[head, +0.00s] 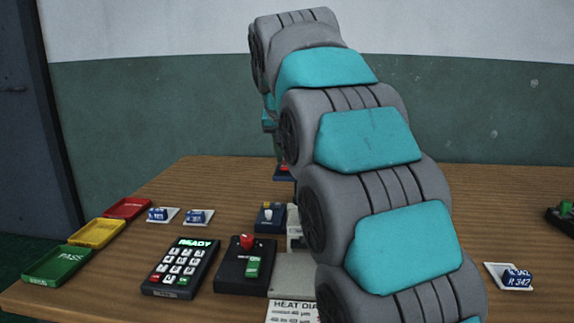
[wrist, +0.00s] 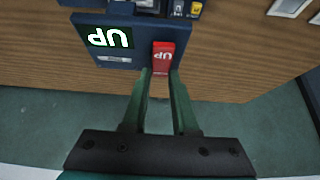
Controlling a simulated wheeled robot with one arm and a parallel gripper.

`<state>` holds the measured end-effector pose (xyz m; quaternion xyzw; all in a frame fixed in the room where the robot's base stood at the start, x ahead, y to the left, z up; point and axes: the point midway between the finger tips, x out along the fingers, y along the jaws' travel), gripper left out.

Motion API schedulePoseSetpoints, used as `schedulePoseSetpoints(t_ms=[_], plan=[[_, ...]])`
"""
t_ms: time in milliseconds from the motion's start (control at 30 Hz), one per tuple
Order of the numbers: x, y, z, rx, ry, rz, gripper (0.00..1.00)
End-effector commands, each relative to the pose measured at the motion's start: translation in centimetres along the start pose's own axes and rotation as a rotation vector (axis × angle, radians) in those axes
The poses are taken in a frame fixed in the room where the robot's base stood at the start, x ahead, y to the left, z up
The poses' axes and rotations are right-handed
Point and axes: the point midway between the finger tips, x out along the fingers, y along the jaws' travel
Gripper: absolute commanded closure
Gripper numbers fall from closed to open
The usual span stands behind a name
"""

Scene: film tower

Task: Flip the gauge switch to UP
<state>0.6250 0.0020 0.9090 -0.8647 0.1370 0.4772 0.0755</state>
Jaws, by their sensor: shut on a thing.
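The gauge (wrist: 88,50) is a dark blue box near the table edge in the wrist view. Its green and white display (wrist: 110,37) reads UP, upside down in this view. Beside the display is the red switch (wrist: 163,52), also marked UP. My gripper (wrist: 161,75) has its two green fingers at the near end of the red switch, shut on it with a narrow gap between them. In the head view a small part of the gauge (head: 283,175) shows at the table's back edge; my arm hides the gripper.
A keypad (head: 181,267) reading READY and a black box (head: 245,267) with a red knob and green switch stand at the front. Red, yellow and green trays (head: 57,265) line the left edge. A labelled blue item (head: 517,280) lies at right.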

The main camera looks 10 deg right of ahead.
Motion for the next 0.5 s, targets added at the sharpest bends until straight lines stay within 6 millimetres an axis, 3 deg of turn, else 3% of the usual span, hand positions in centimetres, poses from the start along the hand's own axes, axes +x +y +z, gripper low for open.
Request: schedulePoseSetpoints(t_ms=[500], plan=[[-0.45,-0.02,0.68,0.0,0.259,-0.001,1.0]])
